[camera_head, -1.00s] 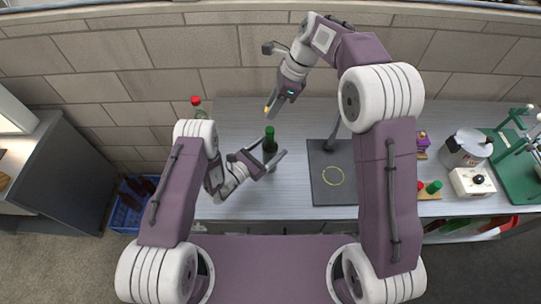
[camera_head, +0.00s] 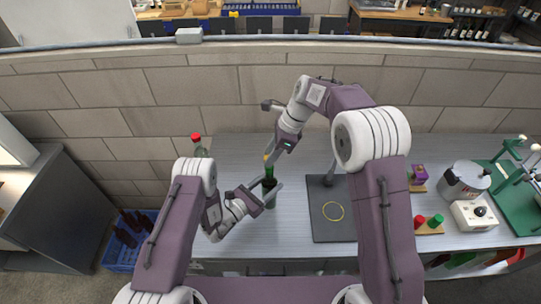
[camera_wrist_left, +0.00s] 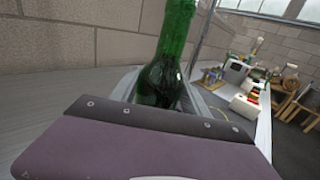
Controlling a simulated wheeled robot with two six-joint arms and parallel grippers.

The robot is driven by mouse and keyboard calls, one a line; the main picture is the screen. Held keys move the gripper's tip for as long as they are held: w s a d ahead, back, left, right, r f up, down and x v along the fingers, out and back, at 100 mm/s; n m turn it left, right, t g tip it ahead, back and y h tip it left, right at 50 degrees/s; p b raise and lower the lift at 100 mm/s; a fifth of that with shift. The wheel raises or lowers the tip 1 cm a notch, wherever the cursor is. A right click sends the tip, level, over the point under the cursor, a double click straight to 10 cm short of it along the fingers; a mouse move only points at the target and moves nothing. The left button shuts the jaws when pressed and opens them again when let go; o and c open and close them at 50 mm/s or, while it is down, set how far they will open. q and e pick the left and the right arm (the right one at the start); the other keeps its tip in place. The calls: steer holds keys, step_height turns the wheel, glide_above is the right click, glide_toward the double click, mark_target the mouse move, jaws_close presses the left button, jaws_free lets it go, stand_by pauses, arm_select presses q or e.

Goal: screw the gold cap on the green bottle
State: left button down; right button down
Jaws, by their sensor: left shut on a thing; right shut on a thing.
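The green bottle (camera_head: 269,184) stands upright on the grey bench. My left gripper (camera_head: 267,191) is shut on its body; the left wrist view shows the green bottle (camera_wrist_left: 172,50) rising between the fingers. My right gripper (camera_head: 271,155) is above the bottle, shut on the gold cap (camera_head: 266,157). The cap shows as a small gold spot at the fingertips, right over the bottle's mouth. I cannot tell whether the cap touches the mouth.
A red-capped bottle (camera_head: 198,147) stands at the bench's back left. A dark mat (camera_head: 323,229) with a yellow ring lies to the right. Further right are red and green caps on a board (camera_head: 430,231), a pot (camera_head: 466,181) and a white box (camera_head: 475,216). A blue crate (camera_head: 124,258) is on the floor.

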stand_by(0.5)
steer(key=shift+f, duration=0.9)
steer(key=shift+f, duration=0.6)
steer(key=m, duration=0.2)
steer(key=m+t, duration=0.1)
steer(key=m, duration=0.1)
steer(key=m+t, duration=0.1)
steer(key=shift+s+m+h, duration=0.25)
steer(key=shift+m+h, duration=0.15)
steer(key=m, duration=0.2)
steer(key=m+t+h, duration=0.1)
steer(key=m, duration=0.1)
steer(key=shift+t, duration=0.3)
steer(key=c, duration=1.1)
jaws_free()
steer(key=shift+o, duration=0.2)
